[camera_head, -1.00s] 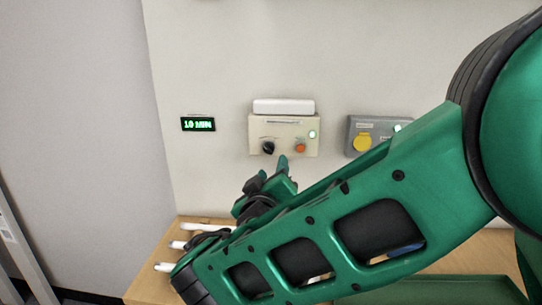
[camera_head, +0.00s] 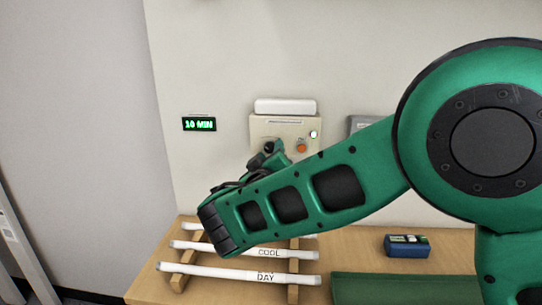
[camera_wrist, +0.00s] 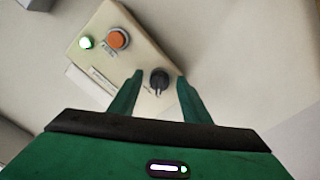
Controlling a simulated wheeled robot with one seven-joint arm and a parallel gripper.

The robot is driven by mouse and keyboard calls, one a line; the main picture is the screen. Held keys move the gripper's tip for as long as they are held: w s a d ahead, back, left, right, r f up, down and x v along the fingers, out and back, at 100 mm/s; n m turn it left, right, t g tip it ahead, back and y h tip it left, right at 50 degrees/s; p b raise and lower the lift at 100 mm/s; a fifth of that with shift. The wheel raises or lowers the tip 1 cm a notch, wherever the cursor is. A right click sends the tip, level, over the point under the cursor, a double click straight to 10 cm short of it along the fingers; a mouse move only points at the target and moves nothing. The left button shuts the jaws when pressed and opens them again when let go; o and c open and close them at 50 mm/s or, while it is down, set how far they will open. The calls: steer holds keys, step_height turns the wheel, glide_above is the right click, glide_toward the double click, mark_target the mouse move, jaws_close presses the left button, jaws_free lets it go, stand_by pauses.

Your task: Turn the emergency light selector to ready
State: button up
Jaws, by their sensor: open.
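The emergency light box (camera_head: 290,129) is a beige panel on the wall with a white lamp (camera_head: 285,106) on top. Its black selector knob (camera_wrist: 158,80) shows in the wrist view between my two green fingers, with a gap on each side. In the head view the knob is mostly hidden by my gripper (camera_head: 268,150). My gripper (camera_wrist: 158,92) is open, pointing at the panel around the knob. An orange button (camera_wrist: 118,39) and a lit indicator (camera_wrist: 86,42), green-rimmed in the wrist view, sit on the same panel.
A green-lettered display (camera_head: 199,124) reads 10 MIN left of the box. A grey box (camera_head: 360,123) on the right is partly behind my arm. Below, a wooden table (camera_head: 350,250) holds white labelled tubes (camera_head: 245,275) on a rack and a blue device (camera_head: 407,246).

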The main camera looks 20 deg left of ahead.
steer(key=shift+c, duration=0.3)
steer(key=c, duration=1)
steer(key=shift+o, duration=0.3)
steer(key=m, duration=0.3)
steer(key=shift+a+f+m, duration=0.1)
steer(key=shift+m, duration=2.2)
steer(key=o, duration=1)
